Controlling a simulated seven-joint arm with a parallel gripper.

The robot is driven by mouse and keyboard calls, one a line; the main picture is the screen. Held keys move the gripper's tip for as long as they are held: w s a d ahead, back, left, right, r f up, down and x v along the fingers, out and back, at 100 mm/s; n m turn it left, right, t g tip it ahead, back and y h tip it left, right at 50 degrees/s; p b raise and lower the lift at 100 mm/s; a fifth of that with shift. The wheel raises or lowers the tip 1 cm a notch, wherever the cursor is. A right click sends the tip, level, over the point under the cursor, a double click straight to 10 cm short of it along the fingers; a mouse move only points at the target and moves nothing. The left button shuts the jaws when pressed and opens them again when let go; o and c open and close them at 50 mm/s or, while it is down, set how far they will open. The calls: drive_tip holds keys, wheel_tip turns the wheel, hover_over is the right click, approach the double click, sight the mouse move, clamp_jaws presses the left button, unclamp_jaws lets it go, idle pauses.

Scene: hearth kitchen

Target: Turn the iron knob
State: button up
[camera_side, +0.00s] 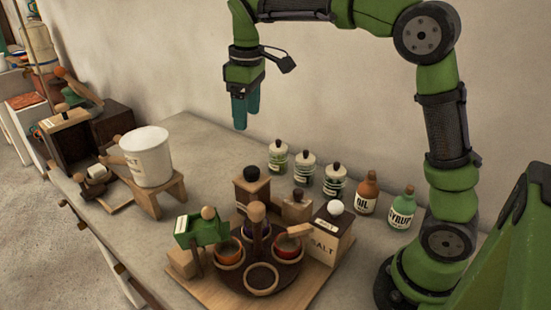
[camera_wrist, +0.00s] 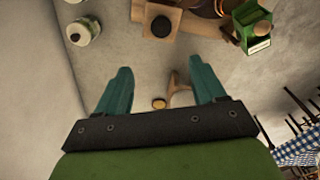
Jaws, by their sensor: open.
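A round dark knob (camera_side: 251,173) sits on top of a wooden box (camera_side: 252,193) behind the round rack; it looks like the iron knob, but I cannot confirm its material. In the wrist view a round black knob (camera_wrist: 161,26) shows on a wooden block near the top, seemingly the same one. My gripper (camera_side: 240,125) hangs fingers-down, high above the counter and behind the knob, clear of everything. In the wrist view its two teal fingers (camera_wrist: 161,78) are apart with nothing held between them.
Jars with dark tops (camera_side: 305,170), an oil bottle (camera_side: 367,195) and a syrup bottle (camera_side: 402,210) line the back. A round rack (camera_side: 261,278) of cups, a green box (camera_side: 206,229) and a salt box (camera_side: 327,240) stand nearby. A white bucket (camera_side: 148,155) stands left.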

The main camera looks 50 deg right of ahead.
sight(250, 169)
wheel_tip(250, 169, down, 14)
drive_tip(key=n, duration=0.2)
drive_tip(key=shift+f+n+g, duration=0.15)
drive_tip(key=shift+n+g, duration=0.15)
idle(0.4)
drive_tip(key=c, duration=1.1)
drive_tip(key=shift+o, duration=0.2)
